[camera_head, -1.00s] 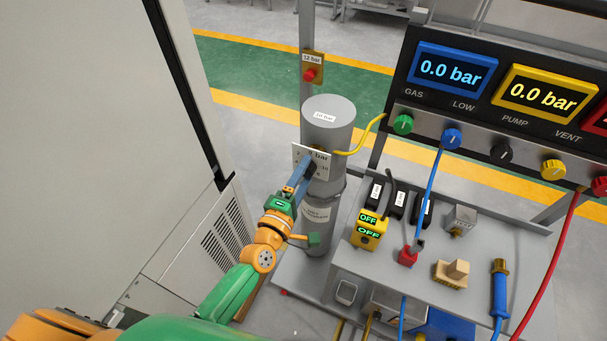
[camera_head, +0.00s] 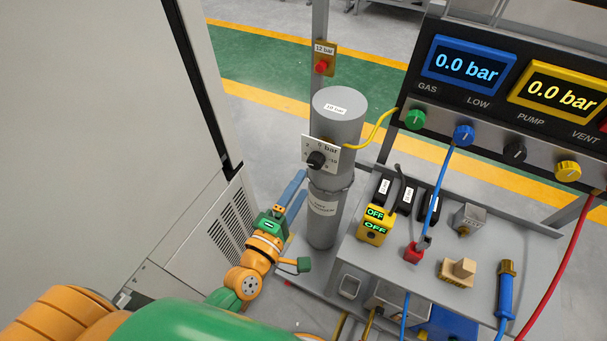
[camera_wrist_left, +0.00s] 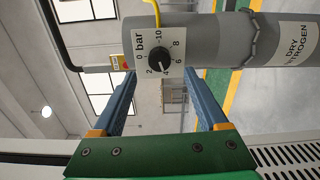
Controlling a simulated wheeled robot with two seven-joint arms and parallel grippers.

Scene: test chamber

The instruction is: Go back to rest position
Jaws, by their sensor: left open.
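My left gripper (camera_head: 296,188) is in the lower left middle of the head view, in front of and below the gauge on the grey cylinder. Its two blue fingers are apart and empty. In the left wrist view the fingers (camera_wrist_left: 164,100) stand wide, with the white dial plate (camera_wrist_left: 160,52) and its black knob (camera_wrist_left: 158,59) beyond and between them, apart from the fingers. The dial plate also shows in the head view (camera_head: 320,153), fixed to the upright grey cylinder (camera_head: 338,118). My right gripper is not in view.
A panel with pressure displays (camera_head: 468,66) and coloured knobs stands at right. Below it a grey bench (camera_head: 400,262) carries a yellow switch box (camera_head: 374,225), a wooden block (camera_head: 457,271) and a blue-handled tool (camera_head: 506,290). A pale cabinet (camera_head: 110,110) stands close on the left.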

